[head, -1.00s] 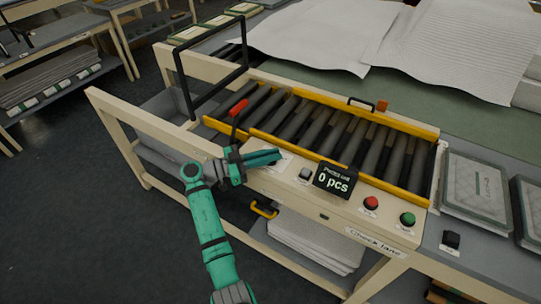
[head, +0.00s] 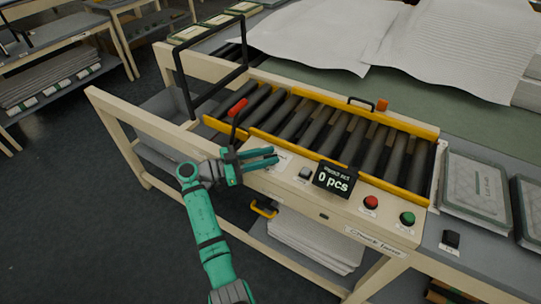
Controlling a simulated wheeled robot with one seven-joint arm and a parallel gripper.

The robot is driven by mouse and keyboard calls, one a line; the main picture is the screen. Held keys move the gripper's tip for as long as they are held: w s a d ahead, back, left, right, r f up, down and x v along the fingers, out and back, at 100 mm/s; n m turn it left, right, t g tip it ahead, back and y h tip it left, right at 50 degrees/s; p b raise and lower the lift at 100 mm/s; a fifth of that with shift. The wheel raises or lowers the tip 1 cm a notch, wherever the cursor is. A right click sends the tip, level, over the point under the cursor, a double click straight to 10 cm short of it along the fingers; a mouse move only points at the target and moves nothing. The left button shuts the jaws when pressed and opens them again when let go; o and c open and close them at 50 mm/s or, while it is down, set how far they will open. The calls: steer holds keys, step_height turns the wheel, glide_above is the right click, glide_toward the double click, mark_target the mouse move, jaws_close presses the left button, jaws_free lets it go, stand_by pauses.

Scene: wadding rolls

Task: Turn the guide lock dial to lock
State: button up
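My teal gripper (head: 262,158) is over the left end of the cream control panel (head: 330,209) on the roller lane's front. Its two fingers point right, with a narrow gap between them, and I see nothing held. A pale label shows beside the fingertips. I cannot clearly make out the guide lock dial; the fingers may cover it. A small grey knob (head: 305,173) stands on the panel right of the fingertips. The yellow guide rail (head: 340,172) runs along the near side of the rollers.
A black display (head: 334,180) reads "0 pcs". Red (head: 371,202) and green (head: 407,219) buttons are to its right. A red-handled lever (head: 238,107) rises behind my gripper. A black frame (head: 213,80) stands at the lane's left end. Floor at left is clear.

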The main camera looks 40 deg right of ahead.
steer(key=v, duration=0.9)
steer(key=shift+a, duration=0.2)
